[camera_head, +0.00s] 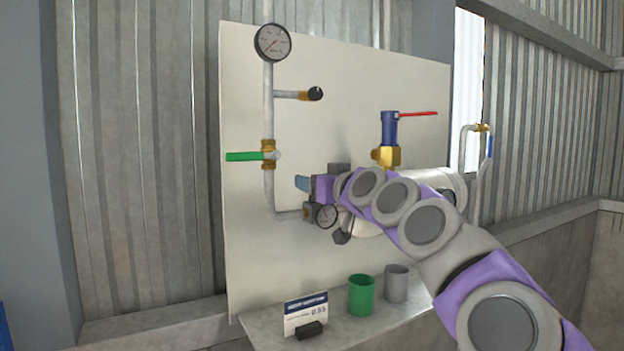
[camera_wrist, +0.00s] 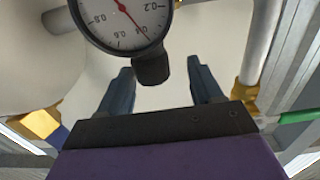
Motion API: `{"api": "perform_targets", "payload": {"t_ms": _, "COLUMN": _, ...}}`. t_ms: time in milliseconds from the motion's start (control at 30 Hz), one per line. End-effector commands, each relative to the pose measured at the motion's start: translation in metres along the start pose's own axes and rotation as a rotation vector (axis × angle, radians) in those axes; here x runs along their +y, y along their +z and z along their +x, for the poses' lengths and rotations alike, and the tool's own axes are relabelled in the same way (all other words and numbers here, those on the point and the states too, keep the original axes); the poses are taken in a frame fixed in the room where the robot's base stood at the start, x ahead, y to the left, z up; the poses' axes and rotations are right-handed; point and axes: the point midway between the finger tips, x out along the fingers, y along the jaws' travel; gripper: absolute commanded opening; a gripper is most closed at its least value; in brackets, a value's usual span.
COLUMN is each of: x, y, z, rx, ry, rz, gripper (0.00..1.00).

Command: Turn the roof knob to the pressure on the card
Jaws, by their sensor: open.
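The card (camera_head: 292,322) stands on the ledge; its figure is small and looks like 0.55, but I cannot be sure. The regulator's round gauge (camera_head: 326,216) also shows upside down in the wrist view (camera_wrist: 108,18), its red needle between 0.4 and 0.6. The dark roof knob (camera_wrist: 152,70) juts from the gauge's side nearest my gripper in the wrist view; my gripper hides it in the head view. My gripper (camera_head: 303,184) is open just above the gauge. In the wrist view its two blue fingers (camera_wrist: 160,68) appear either side of the knob, without visible contact.
A green-handled valve (camera_head: 245,156), a capped stub (camera_head: 315,94) and an upper gauge (camera_head: 272,42) sit on the left pipe. A blue and brass valve with a red lever (camera_head: 418,114) is right. Green (camera_head: 361,296) and grey (camera_head: 396,284) cups stand on the ledge.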

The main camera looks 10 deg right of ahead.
Motion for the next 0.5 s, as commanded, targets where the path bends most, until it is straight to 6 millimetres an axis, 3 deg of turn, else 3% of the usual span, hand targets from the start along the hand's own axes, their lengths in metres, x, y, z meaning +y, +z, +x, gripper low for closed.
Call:
{"api": "perform_targets", "payload": {"t_ms": 200, "x": 0.003, "y": 0.0, "z": 0.018, "rx": -0.001, "ry": -0.001, "rz": 0.003, "gripper": 0.65}}
{"api": "perform_targets", "payload": {"t_ms": 500, "x": -0.001, "y": -0.001, "z": 0.025, "rx": 0.001, "ry": 0.0, "rz": 0.0, "gripper": 0.65}}
